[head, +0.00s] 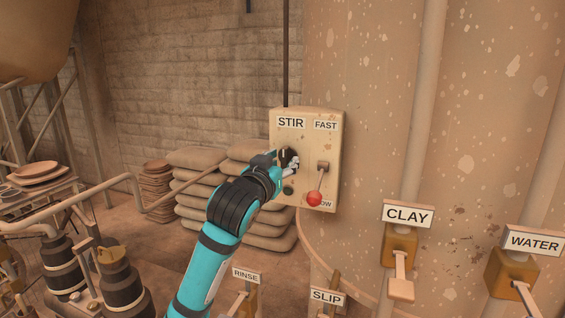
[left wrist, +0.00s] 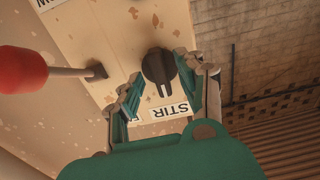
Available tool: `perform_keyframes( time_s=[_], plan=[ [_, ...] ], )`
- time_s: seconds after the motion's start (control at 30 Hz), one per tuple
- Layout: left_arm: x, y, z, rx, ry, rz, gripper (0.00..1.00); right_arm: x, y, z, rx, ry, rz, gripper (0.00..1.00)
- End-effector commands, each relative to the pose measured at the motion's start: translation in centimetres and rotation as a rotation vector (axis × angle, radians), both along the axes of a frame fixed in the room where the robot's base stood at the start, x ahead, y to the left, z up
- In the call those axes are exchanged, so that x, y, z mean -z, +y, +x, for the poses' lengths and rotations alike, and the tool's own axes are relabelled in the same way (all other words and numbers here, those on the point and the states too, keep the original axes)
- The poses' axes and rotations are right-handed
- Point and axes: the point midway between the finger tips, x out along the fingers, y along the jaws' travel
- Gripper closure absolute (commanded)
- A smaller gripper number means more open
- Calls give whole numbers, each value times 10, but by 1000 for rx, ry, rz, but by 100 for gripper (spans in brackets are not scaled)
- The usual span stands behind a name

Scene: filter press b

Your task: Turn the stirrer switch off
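The stirrer switch is a black rotary knob on a beige control box (head: 333,135) under the STIR label (head: 291,122). In the left wrist view the knob (left wrist: 158,66) shows its raised grip bar, and the STIR label (left wrist: 170,111) shows upside down. My left gripper (head: 291,162) is at the knob, which it partly hides in the head view. In the left wrist view the left gripper (left wrist: 163,76) is open, with one finger on each side of the knob's near part. I cannot tell whether the fingers touch it. My right gripper is in neither view.
A red-ended speed lever (head: 314,198) sticks out to the right of the knob, close to my left gripper; its red ball (left wrist: 22,69) shows in the left wrist view. CLAY (head: 407,215) and WATER (head: 534,241) valve handles stand lower right. Stacked sacks (head: 205,185) lie behind.

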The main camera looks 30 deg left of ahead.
Motion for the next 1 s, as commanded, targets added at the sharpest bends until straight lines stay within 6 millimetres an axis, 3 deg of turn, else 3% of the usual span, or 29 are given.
perform_keyframes(
  time_s=[0.4, 1.0],
  plan=[
    [0, -15, -60, 1, -1, -1, 62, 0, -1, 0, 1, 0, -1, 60],
    [0, -16, -66, 0, 0, -1, 62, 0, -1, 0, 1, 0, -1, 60]
  ],
)
